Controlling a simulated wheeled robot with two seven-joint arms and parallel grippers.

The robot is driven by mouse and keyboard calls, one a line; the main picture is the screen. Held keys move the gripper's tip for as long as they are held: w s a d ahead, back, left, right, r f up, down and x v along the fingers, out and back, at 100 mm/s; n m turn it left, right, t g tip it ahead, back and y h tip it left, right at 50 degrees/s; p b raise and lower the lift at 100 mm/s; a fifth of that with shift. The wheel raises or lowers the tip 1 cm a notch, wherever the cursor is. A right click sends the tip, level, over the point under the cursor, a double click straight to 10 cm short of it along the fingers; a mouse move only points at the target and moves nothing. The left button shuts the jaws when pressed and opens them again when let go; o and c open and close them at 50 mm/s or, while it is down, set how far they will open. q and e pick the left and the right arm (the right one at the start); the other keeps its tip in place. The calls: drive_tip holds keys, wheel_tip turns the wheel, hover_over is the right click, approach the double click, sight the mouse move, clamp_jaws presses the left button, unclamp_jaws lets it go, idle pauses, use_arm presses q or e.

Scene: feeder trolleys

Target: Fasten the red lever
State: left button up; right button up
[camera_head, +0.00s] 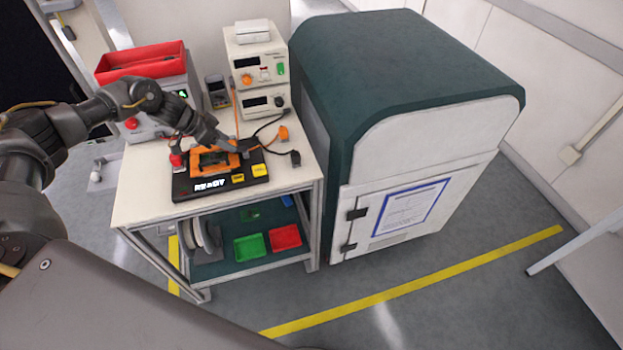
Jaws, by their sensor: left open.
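A black fixture (215,184) with an orange frame (203,159) sits on the trolley's white top, with a lit white text display at its front left and small yellow labels at its front right. A small red part (177,160) at the fixture's left edge may be the red lever; it is too small to tell its position. My left gripper (211,148) is open over the fixture, its fingers spread around the orange frame area. I cannot tell whether they touch anything. The gripper partly hides the back of the fixture. My right gripper is not in view.
Stacked white instruments (258,65) and a red bin (140,62) stand at the back of the trolley. Cables with an orange plug (283,133) lie at right. Green (249,247) and red (286,237) trays are on the lower shelf. A large green-and-white cabinet (400,80) stands close at right.

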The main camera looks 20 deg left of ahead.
use_arm(q)
drive_tip(key=shift+w+d+r+g+y+p, duration=0.3)
drive_tip(key=shift+r+g+y+p, duration=0.1)
drive_tip(key=shift+y+p, duration=0.2)
drive_tip(key=shift+w+d+r+g+y+p, duration=0.25)
drive_tip(key=shift+r+g+y+p, duration=0.15)
drive_tip(key=shift+y+p, duration=0.15)
drive_tip(key=shift+s+a+r+b, duration=0.15)
drive_tip(key=shift+s+a+b, duration=0.1)
drive_tip(key=shift+b, duration=0.35)
drive_tip(key=b+v, duration=0.3)
drive_tip(key=v, duration=0.7)
drive_tip(key=d+f+m+t+h, duration=0.1)
drive_tip(key=d+f+m+t, duration=0.1)
drive_tip(key=d+f, duration=0.7)
drive_tip(key=d+f+m+t+h, duration=0.1)
drive_tip(key=d+f, duration=0.9)
drive_tip(key=d, duration=1)
drive_tip(key=shift+w+d+m+t+h, duration=0.25)
drive_tip(key=shift+d+m+t+h, duration=0.15)
drive_tip(key=shift+m+h, duration=0.35)
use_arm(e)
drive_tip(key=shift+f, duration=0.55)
use_arm(q)
drive_tip(key=shift+f, duration=0.15)
